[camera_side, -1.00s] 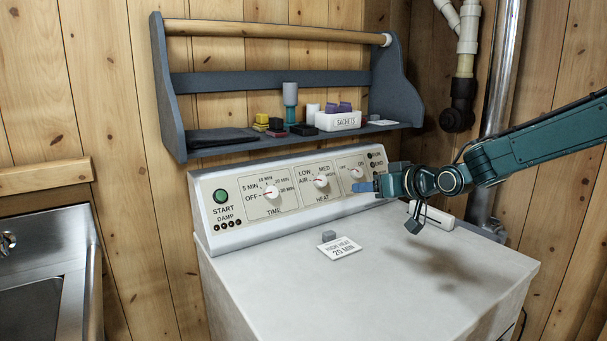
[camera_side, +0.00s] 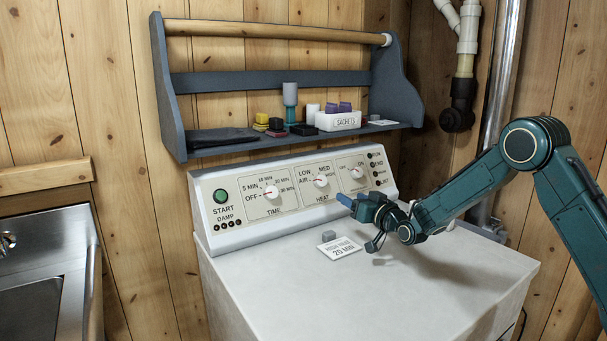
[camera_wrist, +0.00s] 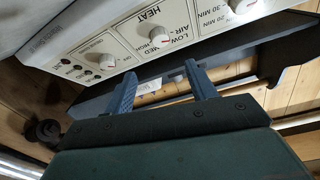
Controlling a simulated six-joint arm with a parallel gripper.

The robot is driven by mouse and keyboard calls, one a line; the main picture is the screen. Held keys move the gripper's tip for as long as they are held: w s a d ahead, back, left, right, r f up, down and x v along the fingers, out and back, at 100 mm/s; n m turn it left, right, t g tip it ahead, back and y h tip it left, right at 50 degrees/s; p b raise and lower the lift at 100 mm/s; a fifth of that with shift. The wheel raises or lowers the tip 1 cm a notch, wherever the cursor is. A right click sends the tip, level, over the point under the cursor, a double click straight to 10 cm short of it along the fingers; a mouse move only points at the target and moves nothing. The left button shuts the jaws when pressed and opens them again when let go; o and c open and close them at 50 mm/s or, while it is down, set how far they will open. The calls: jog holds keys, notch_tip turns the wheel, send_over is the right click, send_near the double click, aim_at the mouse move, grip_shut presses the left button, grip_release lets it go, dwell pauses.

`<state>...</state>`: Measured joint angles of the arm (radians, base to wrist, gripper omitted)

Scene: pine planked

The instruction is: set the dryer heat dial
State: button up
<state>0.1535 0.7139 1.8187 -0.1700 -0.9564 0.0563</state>
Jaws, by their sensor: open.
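The white heat dial (camera_side: 320,181) is the middle knob on the dryer's sloped control panel (camera_side: 292,212). Its mark seems to point left, near AIR. The labels around it read LOW, MED, HIGH and AIR. In the wrist view the heat dial (camera_wrist: 158,37) appears upside down, beyond the blue fingers and roughly between them. My gripper (camera_side: 345,201) is in front of the panel, to the lower right of the heat dial and apart from it. In the wrist view my gripper (camera_wrist: 161,82) has its fingers spread with nothing between them.
The time dial (camera_side: 271,192) is left of the heat dial, and another knob (camera_side: 356,172) is to its right. A green start button (camera_side: 221,196) is at the left end. A loaded shelf (camera_side: 220,150) hangs above.

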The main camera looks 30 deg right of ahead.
aim_at(323, 181)
jog(key=shift+w, duration=0.15)
jog(key=shift+w+d, duration=0.2)
jog(key=shift+w, duration=3.15)
jog(key=shift+w+d, duration=0.15)
jog(key=shift+w, duration=3.2)
jog(key=shift+c, duration=0.4)
jog(key=c, duration=0.9)
